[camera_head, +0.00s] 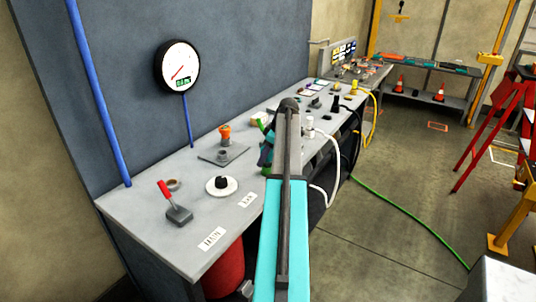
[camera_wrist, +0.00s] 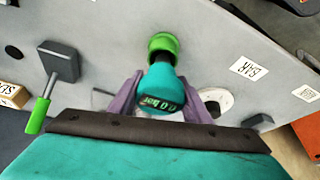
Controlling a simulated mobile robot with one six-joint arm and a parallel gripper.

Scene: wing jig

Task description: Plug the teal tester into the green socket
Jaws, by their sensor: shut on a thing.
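The teal tester (camera_wrist: 160,80) is in the middle of the wrist view, with a dark display reading about 0.0 bar. My gripper (camera_wrist: 162,92) has its purple fingers on both sides of the tester and is shut on it. The green socket (camera_wrist: 163,42) is just beyond the tester's far end on the grey bench. The tester's end overlaps the socket in the picture; I cannot tell whether it is seated inside. In the head view my arm hides most of this area, and only small teal and green parts show beside it.
The grey bench (camera_head: 135,205) carries a red-handled lever (camera_head: 175,205), a white dial (camera_head: 221,185) and an orange knob (camera_head: 224,133). A green-handled lever (camera_wrist: 40,115) stands left of the tester. A round gauge (camera_head: 178,66) hangs on the wall. The floor at right is mostly open, crossed by a green hose (camera_head: 405,218).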

